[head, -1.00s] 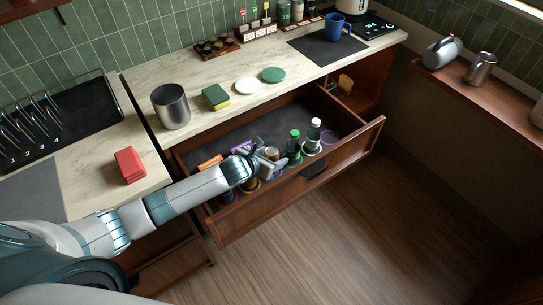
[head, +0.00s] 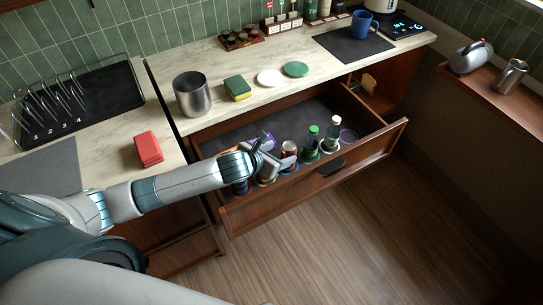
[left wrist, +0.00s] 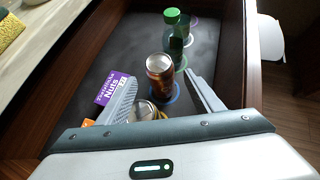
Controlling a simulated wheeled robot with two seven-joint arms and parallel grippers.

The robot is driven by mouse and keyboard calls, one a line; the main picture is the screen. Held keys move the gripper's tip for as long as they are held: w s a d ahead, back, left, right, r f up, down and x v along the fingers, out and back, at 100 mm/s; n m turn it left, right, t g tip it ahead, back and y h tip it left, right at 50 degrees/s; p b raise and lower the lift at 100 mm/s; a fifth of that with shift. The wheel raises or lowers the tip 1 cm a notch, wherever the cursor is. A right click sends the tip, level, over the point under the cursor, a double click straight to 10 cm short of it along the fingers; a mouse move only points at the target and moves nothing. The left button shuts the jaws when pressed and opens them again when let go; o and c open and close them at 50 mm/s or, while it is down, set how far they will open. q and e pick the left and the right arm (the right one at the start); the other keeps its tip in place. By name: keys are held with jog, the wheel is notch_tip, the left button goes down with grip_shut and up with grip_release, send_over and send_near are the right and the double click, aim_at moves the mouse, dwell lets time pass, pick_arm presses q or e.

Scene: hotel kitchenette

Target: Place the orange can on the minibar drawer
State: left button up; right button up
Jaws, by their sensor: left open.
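In the left wrist view the can (left wrist: 159,70) stands near a coloured ring mark, between and slightly beyond my fingertips. My left gripper (left wrist: 160,77) is open, one finger on each side of the can; I cannot tell whether either touches it. In the head view my left gripper (head: 279,164) reaches into the drawer from the left and hides part of its contents. My right gripper is not in view.
A green bottle (head: 311,140) and a clear bottle (head: 332,133) stand right of the can. A purple nuts packet (left wrist: 113,88) and another can (left wrist: 143,110) are close to my left finger. An empty purple ring (head: 348,136) lies at the drawer's right. The drawer's back is clear.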

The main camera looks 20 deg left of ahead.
pick_arm(q)
jog(key=v, duration=0.4)
jog(key=shift+s+r, duration=0.25)
jog(key=shift+s, duration=0.05)
dwell(0.4)
jog(key=shift+c, duration=0.3)
dwell(0.6)
